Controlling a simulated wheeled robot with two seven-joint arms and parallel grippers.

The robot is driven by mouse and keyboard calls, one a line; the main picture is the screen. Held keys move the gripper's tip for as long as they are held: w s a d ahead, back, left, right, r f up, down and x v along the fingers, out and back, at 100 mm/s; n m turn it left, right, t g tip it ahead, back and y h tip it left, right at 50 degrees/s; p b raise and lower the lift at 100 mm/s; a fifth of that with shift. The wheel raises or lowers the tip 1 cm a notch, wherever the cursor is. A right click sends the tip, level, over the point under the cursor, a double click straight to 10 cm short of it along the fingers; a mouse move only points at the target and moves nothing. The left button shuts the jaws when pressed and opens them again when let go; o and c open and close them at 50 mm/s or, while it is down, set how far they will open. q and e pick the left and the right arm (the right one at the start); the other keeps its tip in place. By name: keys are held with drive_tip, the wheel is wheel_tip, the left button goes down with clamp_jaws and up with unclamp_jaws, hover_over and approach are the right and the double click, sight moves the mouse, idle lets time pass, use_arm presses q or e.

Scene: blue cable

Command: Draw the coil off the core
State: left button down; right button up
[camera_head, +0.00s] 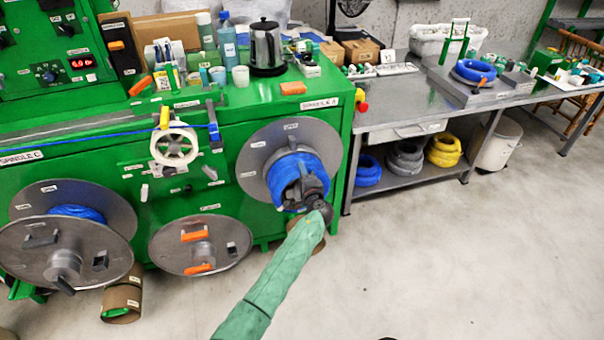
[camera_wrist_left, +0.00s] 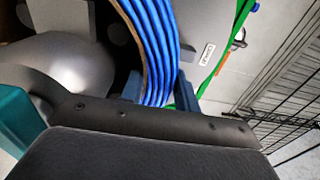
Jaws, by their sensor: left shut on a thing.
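The blue coil (camera_head: 283,175) sits around the core in front of a round grey flange (camera_head: 326,146) on the green machine. In the left wrist view the coil (camera_wrist_left: 158,40) shows as several side-by-side blue turns with a brown edge along their inner side. My left gripper (camera_head: 303,185) is at the coil's front, lower right side, and is shut on it. In the left wrist view its fingertips (camera_wrist_left: 160,92) stand on either side of the turns. The core is mostly hidden by the coil and my gripper. My right gripper is not in view.
Two more grey discs, a left reel (camera_head: 65,250) and a middle disc (camera_head: 200,245), stand on the machine's front. A steel bench (camera_head: 410,115) stands at the right, with blue, grey and yellow coils (camera_head: 444,150) on its lower shelf. The floor at the right is clear.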

use_arm(q)
drive_tip(key=shift+r, duration=0.1)
drive_tip(key=shift+r, duration=0.1)
idle(0.3)
drive_tip(key=shift+r, duration=0.4)
drive_tip(key=shift+v, duration=1.05)
idle(2.4)
